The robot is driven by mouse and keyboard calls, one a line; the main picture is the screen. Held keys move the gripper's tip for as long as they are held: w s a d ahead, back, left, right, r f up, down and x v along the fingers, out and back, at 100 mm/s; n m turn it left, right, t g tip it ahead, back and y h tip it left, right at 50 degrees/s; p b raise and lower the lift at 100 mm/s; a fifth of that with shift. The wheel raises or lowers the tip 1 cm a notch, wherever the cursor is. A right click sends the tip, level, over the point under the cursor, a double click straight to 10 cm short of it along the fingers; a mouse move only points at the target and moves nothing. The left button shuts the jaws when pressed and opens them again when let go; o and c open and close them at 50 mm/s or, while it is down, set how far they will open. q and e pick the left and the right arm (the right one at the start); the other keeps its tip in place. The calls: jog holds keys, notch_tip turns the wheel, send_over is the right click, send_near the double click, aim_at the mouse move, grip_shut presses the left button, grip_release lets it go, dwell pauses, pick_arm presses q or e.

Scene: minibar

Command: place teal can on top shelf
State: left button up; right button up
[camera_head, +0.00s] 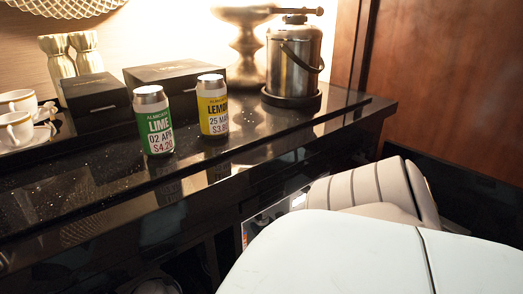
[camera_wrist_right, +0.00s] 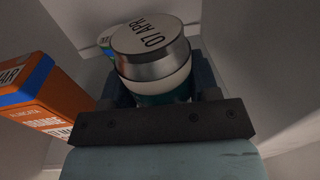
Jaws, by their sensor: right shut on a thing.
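The teal can (camera_wrist_right: 152,62) shows in the right wrist view, with a silver top marked "07 APR" and a little teal on its lower side. My right gripper (camera_wrist_right: 155,92) is shut around this can, its dark fingers on either side. Pale walls or shelf surfaces surround them; I cannot tell which one is the top shelf. In the head view the can and the right gripper's fingers are hidden behind or below my pale arm. My left gripper is in neither view.
An orange carton (camera_wrist_right: 38,95) with a blue band stands left of the held can. A small colourful item (camera_wrist_right: 104,42) shows partly behind it. On the dark counter (camera_head: 250,148) stand a green lime can (camera_head: 153,120), a yellow lemon can (camera_head: 212,105), dark boxes, cups and an ice bucket (camera_head: 293,60).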

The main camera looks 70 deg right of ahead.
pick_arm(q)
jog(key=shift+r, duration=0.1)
pick_arm(e)
jog(key=shift+r, duration=0.15)
jog(key=o, duration=1.1)
jog(key=shift+r, duration=0.1)
pick_arm(q)
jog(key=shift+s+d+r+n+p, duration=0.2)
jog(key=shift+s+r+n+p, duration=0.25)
jog(key=shift+p, duration=0.6)
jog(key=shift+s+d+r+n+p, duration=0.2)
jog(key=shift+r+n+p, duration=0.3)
jog(key=shift+p, duration=0.5)
pick_arm(e)
jog(key=shift+v, duration=6)
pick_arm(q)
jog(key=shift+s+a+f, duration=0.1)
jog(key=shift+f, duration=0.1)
